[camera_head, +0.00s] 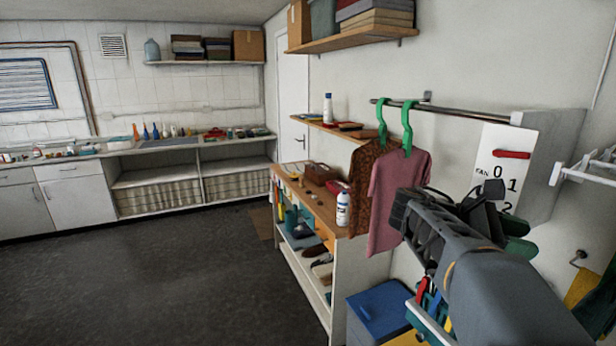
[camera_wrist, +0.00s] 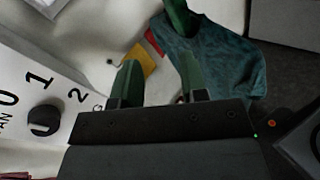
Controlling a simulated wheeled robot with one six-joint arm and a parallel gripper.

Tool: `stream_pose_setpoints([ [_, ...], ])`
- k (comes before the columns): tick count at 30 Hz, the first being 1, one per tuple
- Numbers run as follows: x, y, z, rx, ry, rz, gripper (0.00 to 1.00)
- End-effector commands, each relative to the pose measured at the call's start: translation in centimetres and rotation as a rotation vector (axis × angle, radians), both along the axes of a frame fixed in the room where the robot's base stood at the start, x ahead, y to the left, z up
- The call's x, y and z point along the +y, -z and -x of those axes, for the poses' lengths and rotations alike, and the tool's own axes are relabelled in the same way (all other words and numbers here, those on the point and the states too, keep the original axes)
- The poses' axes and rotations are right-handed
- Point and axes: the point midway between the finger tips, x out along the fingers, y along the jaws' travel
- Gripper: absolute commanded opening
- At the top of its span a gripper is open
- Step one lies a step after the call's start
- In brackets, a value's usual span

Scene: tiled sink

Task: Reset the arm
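My arm (camera_head: 500,290) reaches in from the lower right of the head view, with my gripper (camera_head: 518,235) in front of the white fan panel (camera_head: 490,165). In the wrist view my gripper (camera_wrist: 160,75) has its two green fingers apart, with nothing seen held between them. The fan panel (camera_wrist: 30,75) with its numbers and black knob (camera_wrist: 44,119) lies to the left of the fingers in the wrist view. The gripper hides part of the panel in the head view.
A pink shirt (camera_head: 395,200) and a patterned shirt (camera_head: 362,195) hang from a rail (camera_head: 460,111) left of my gripper. A white rack (camera_head: 590,168) juts out at right. A teal garment (camera_wrist: 215,55) is beyond the right finger. The dark floor (camera_head: 150,270) is clear.

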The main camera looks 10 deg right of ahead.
Motion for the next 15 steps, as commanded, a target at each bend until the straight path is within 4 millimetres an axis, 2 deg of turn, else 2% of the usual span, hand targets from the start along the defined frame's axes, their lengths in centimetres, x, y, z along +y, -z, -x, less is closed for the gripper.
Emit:
stream_pose_setpoints([
  [1, -0.1, 3.0, -0.7, -0.099, -0.036, -0.064, 0.40],
  [3, 0.9, 7.5, -1.1, -0.310, -0.065, -0.193, 0.40],
  [5, 2.7, 11.1, -1.2, -0.504, -0.054, -0.315, 0.40],
  [7, 5.6, 14.7, -1.2, -0.728, -0.001, -0.459, 0.40],
  [9, 8.8, 17.5, -1.0, -0.934, 0.086, -0.595, 0.40],
  [12, 13.5, 20.3, -0.6, -1.183, 0.250, -0.768, 0.40],
  [15, 17.5, 21.7, 0.1, -1.360, 0.410, -0.910, 0.40],
])
